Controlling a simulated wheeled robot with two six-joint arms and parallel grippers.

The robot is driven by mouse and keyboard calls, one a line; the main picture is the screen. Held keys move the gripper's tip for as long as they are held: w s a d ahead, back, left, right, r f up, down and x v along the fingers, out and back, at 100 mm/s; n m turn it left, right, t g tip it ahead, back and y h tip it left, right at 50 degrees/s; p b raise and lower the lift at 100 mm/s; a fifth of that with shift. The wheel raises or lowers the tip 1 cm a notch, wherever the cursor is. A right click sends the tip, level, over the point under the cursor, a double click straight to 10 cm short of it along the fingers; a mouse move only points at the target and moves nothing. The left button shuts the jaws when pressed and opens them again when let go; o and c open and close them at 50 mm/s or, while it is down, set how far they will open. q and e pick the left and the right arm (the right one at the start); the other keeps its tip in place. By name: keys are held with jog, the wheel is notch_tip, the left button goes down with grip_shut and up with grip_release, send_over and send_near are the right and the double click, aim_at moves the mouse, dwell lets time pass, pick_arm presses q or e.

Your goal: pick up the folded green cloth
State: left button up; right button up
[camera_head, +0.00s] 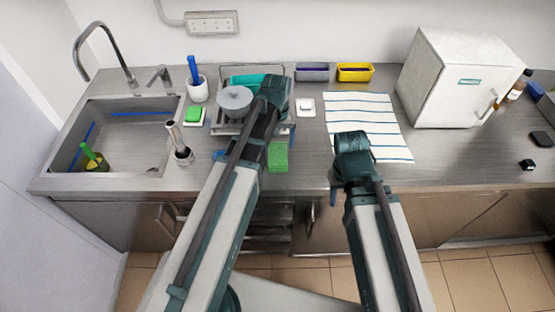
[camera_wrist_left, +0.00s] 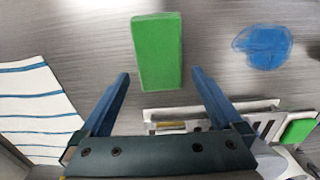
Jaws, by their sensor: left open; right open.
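The folded green cloth (camera_head: 278,156) lies flat on the steel counter near its front edge, in front of the dish rack. In the left wrist view the green cloth (camera_wrist_left: 157,50) shows as an upright rectangle just beyond the fingertips, centred between them. My left gripper (camera_wrist_left: 161,74) is open and empty, with one blue finger to each side of the cloth's near end.
The dish rack (camera_wrist_left: 215,112) is beside my left gripper. A blue patch (camera_wrist_left: 262,47) lies left of the cloth in the head view. A striped towel (camera_head: 362,108) lies behind my right gripper. A sink (camera_head: 130,150) is at the left, a white box fridge (camera_head: 450,85) at the right.

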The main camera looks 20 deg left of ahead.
aim_at(277, 151)
pick_arm(q)
notch_tip(277, 151, down, 4)
jog(key=b, duration=0.3)
pick_arm(e)
notch_tip(277, 151, down, 4)
jog(key=shift+r, duration=0.1)
pick_arm(q)
jog(key=shift+r, duration=0.1)
jog(key=c, duration=1.1)
jog(key=shift+c, duration=0.2)
jog(key=shift+r, duration=0.1)
pick_arm(e)
jog(key=shift+r, duration=0.15)
